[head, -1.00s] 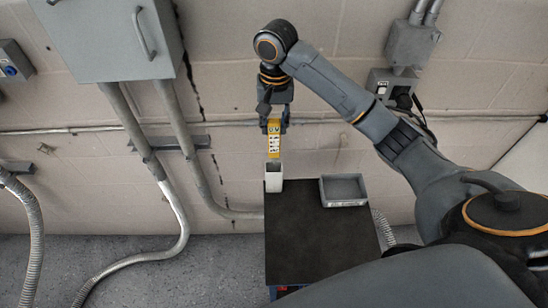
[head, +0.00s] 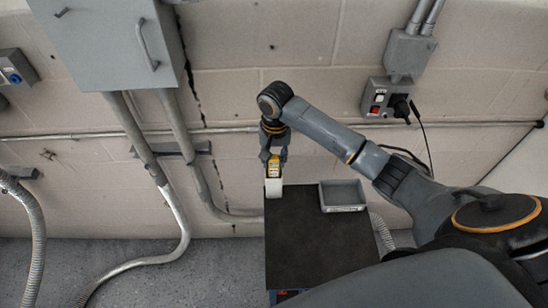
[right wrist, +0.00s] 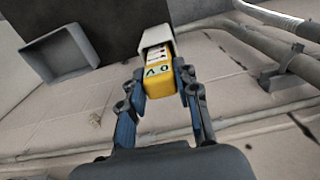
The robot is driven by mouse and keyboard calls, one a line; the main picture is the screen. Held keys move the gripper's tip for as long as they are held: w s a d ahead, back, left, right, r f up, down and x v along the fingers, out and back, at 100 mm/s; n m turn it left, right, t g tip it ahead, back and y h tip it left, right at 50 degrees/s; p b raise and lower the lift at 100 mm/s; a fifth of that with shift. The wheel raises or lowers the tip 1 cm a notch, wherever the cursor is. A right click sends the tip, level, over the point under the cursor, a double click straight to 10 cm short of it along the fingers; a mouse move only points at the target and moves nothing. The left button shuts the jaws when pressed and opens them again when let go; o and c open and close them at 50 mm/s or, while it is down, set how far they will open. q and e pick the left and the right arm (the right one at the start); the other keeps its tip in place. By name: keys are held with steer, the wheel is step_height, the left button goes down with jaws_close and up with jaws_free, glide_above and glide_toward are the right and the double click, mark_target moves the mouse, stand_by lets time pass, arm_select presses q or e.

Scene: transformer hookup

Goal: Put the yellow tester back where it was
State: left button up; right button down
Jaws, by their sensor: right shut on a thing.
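The yellow tester (head: 273,167) is upright, with its lower part inside a white open-topped holder (head: 273,188) at the back left corner of the dark tabletop (head: 318,240). My right gripper (head: 273,157) is above the holder, shut on the tester's upper end. In the right wrist view the tester (right wrist: 158,72) sits between the two fingers of my right gripper (right wrist: 165,85), and its far end goes into the white holder (right wrist: 156,38). How deep it sits is hidden. My left gripper is not in view.
A grey tray (head: 343,195) stands on the table to the right of the holder and looks empty. The front of the tabletop is clear. A grey cabinet (head: 105,40) and conduits (head: 170,205) are on the wall at left. A socket box (head: 388,98) is at right.

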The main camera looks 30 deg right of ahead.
steer(key=c, duration=1)
jaws_free()
steer(key=shift+r, duration=0.1)
steer(key=shift+r, duration=0.3)
step_height(320, 180, up, 7)
steer(key=b, duration=0.3)
steer(key=shift+f, duration=0.2)
step_height(320, 180, up, 3)
steer(key=shift+r+p, duration=0.15)
steer(key=shift+p, duration=0.35)
steer(key=shift+s+r, duration=0.15)
steer(key=shift+r, duration=0.55)
steer(key=shift+f, duration=0.15)
